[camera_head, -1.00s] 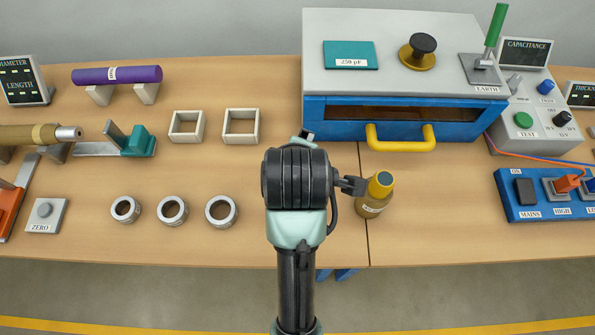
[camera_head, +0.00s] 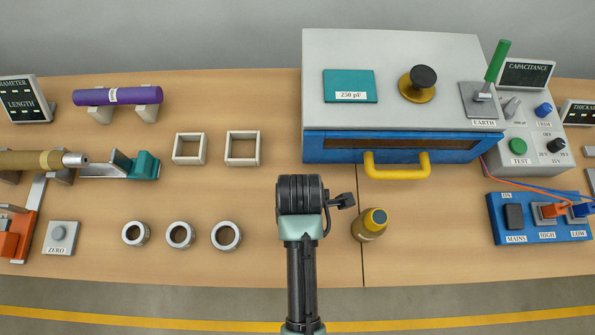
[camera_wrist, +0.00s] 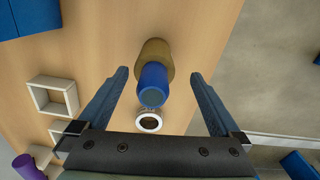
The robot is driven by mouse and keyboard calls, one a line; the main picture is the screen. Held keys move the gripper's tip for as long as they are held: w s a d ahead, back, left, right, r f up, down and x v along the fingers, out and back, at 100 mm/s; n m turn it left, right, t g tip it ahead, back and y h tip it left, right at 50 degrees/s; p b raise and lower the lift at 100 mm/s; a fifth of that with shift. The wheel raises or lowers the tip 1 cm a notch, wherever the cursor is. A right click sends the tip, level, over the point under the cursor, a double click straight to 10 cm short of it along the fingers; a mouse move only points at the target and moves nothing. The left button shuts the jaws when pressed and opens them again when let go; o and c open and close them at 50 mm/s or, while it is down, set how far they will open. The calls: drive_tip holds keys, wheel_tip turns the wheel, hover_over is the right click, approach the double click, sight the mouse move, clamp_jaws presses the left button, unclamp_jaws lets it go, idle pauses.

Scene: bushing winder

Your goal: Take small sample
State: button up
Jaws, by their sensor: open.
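My gripper (camera_wrist: 158,73) is open, with a finger on each side in the picture and gaps to both. Whether the fingertips are level with it is unclear. In the head view my gripper is hidden behind my arm.
Three grey rings (camera_head: 180,235) stand left of my arm, with two square frames (camera_head: 242,148) behind them. A purple rod (camera_head: 118,95) rests at the back left. A blue-fronted cabinet with a yellow handle (camera_head: 396,172) stands behind the cylinder. A switch box (camera_head: 540,222) is at right.

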drive_tip(key=shift+w+a+f+p, duration=0.1)
drive_tip(key=shift+f+p, duration=0.15)
drive_tip(key=shift+f, duration=0.7)
drive_tip(key=shift+w+d+f+p, duration=0.15)
drive_tip(key=shift+f+p, duration=0.1)
drive_tip(key=shift+f, duration=0.7)
drive_tip(key=shift+w+a+f+p, duration=0.15)
drive_tip(key=shift+f+p, duration=0.1)
drive_tip(key=shift+f, duration=0.7)
drive_tip(key=shift+r, duration=0.1)
clamp_jaws()
